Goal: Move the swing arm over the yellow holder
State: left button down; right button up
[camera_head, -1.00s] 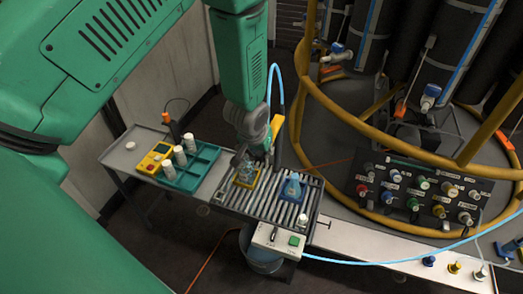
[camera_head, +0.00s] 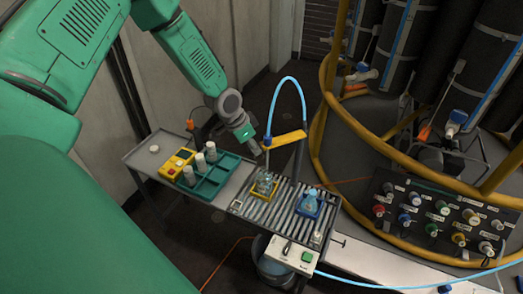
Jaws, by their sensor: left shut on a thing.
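The swing arm (camera_head: 286,139) is a yellow bar on an upright post, with a blue hose looping over it. It points left, and its free end is near my left gripper (camera_head: 258,151). My left gripper is shut on the end of the swing arm; the fingertips are small and the exact contact is hard to see. The yellow holder (camera_head: 277,184) sits on the slatted rack below, with a clear glass vessel (camera_head: 264,181) in it. The swing arm's free end is above and close to the holder in the picture. My right gripper is out of view.
A blue holder with a blue flask (camera_head: 310,199) stands right of the yellow holder. A green rack (camera_head: 205,186) with white bottles and a yellow device (camera_head: 176,164) are at left. A control box (camera_head: 292,255) is in front. A yellow railing (camera_head: 325,130) rises at right.

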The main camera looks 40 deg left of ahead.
pick_arm(q)
jog(key=shift+w+a+m+h+b, duration=0.15)
jog(key=shift+w+a+m+b, duration=0.2)
jog(key=shift+a, duration=0.3)
jog(key=shift+w+a+m+h+b, duration=0.15)
jog(key=shift+w+a+m, duration=0.2)
jog(key=shift+a+m, duration=0.25)
jog(key=shift+g, duration=0.3)
jog(key=c, duration=1.4)
grip_release()
jog(key=v, duration=1.2)
